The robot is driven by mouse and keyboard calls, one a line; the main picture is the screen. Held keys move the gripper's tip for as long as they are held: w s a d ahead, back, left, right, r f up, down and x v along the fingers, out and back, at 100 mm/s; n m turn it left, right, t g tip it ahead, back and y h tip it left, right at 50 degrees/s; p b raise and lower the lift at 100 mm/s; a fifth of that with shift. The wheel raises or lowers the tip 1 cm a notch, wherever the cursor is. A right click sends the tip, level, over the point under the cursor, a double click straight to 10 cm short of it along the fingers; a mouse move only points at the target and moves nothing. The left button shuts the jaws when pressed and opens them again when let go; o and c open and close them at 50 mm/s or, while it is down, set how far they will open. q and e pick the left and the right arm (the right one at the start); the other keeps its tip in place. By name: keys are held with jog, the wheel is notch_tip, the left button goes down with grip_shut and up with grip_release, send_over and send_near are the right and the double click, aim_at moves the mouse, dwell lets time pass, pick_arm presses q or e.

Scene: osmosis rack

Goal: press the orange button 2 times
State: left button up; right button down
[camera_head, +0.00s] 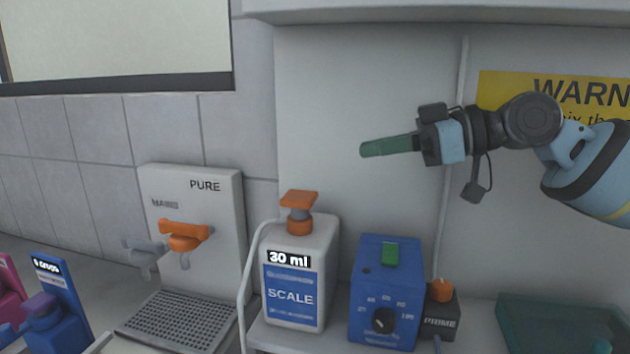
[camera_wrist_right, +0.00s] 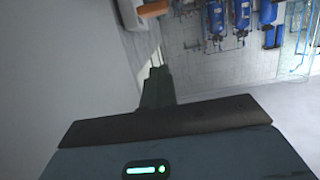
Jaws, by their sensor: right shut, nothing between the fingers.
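An orange button (camera_head: 440,290) sits on top of a small dark box marked PRIME (camera_head: 436,320), to the right of a blue dial box. My right gripper (camera_head: 368,149) comes in from the right, high above the blue box and apart from everything. Its green fingers are shut, empty and point left. The shut fingers also show in the right wrist view (camera_wrist_right: 157,84). The button is well below and to the right of the fingertips in the head view. My left gripper is not in view.
A white SCALE bottle (camera_head: 296,270) with an orange pump head (camera_head: 299,206) stands left of the blue dial box (camera_head: 386,285). A PURE tap panel (camera_head: 195,215) is further left. A green tray (camera_head: 562,325) is at right. A shelf edge overhangs above.

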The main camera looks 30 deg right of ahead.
aim_at(315, 196)
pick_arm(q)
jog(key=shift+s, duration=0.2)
pick_arm(e)
jog(key=shift+s, duration=0.1)
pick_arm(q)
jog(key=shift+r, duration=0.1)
pick_arm(e)
jog(key=shift+a, duration=0.1)
